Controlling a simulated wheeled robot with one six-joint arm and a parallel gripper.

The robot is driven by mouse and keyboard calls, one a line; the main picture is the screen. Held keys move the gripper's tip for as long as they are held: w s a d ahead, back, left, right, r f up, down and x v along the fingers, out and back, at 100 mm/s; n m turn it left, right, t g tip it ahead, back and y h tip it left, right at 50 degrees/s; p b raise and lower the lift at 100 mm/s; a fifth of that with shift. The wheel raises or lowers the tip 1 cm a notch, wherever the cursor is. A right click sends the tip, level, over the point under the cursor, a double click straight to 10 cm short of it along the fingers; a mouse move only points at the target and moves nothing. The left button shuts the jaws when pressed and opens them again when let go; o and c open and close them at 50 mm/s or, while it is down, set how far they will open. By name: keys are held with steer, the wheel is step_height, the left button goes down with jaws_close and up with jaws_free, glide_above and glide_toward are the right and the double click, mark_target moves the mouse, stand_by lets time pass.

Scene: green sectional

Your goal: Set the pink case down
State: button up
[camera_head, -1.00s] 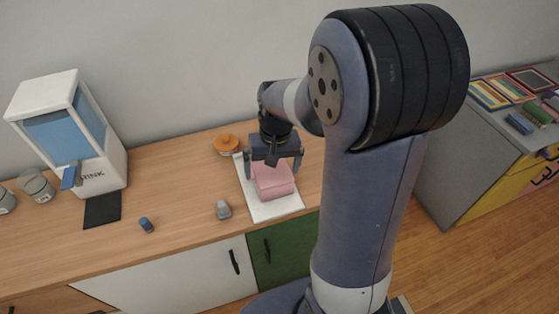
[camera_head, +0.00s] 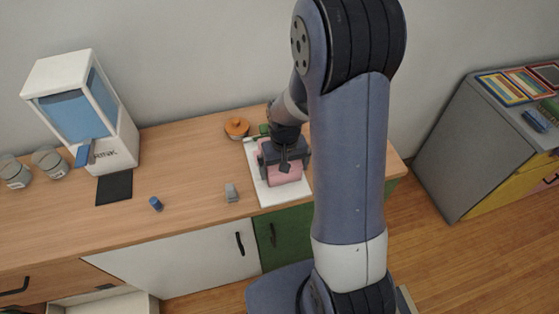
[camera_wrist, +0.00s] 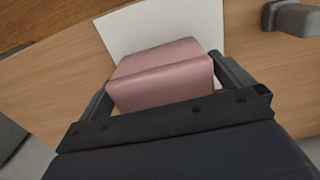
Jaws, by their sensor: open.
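The pink case (camera_head: 284,177) is on the white board (camera_head: 272,196) on the wooden counter, below my gripper (camera_head: 284,170). In the wrist view the pink case (camera_wrist: 160,78) sits between the two fingers of my gripper (camera_wrist: 165,85), with the white board (camera_wrist: 150,25) beyond it. The jaws are open, with a finger on each side of the case. A small gap shows at the right finger; contact at the left finger is hard to tell. The palm hides the near part of the case.
An orange round object (camera_head: 237,126) stands behind and left of the board. A small grey object (camera_head: 232,193) and a blue one (camera_head: 156,203) stand to the left. A white drink dispenser (camera_head: 80,110) and jars (camera_head: 50,162) are farther left. The counter (camera_head: 195,170) between is mostly clear.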

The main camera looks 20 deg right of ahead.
steer(key=shift+f, duration=0.7)
steer(key=c, duration=0.8)
steer(key=shift+c, duration=0.2)
steer(key=shift+r, duration=0.15)
